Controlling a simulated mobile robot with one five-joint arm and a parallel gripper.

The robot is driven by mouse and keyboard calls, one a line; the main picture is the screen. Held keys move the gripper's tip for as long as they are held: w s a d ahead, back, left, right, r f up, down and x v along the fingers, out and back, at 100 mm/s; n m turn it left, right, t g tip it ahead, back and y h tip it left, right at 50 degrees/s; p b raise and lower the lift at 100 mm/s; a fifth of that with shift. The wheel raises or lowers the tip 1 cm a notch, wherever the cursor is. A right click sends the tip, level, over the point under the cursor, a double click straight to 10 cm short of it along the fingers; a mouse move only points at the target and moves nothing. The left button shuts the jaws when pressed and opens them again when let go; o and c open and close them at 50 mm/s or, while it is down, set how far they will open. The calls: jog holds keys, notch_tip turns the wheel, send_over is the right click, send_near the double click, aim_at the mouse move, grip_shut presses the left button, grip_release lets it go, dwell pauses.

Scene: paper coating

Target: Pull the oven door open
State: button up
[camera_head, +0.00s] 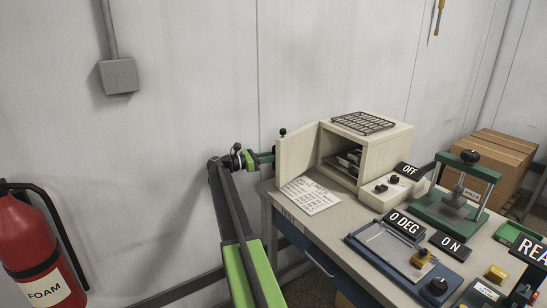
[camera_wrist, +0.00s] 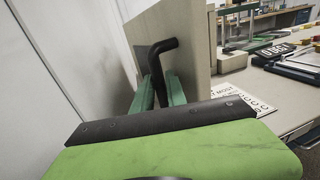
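The oven (camera_head: 388,146) is a cream box at the back of the bench. Its door (camera_head: 298,152) stands wide open, swung out to the left, and the dark inside with a rack shows. In the wrist view the door (camera_wrist: 197,50) is a pale upright panel. A black bent handle (camera_wrist: 157,58) stands out from it. My gripper (camera_head: 266,157) is at the door's left side. In the wrist view the green fingers of my gripper (camera_wrist: 161,88) lie on both sides of the handle and look closed on it. Their exact contact is partly hidden.
A printed sheet (camera_head: 310,196) lies on the bench below the door. A control box (camera_head: 388,190), a green press (camera_head: 458,205) and a blue-framed coating plate (camera_head: 400,260) stand to the right. A red extinguisher (camera_head: 32,240) is at far left. The wall is close behind my arm.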

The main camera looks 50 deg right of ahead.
jog(key=shift+o, duration=1.3)
jog(key=shift+w+a, duration=0.2)
jog(key=shift+a, duration=0.05)
jog(key=shift+a, duration=0.1)
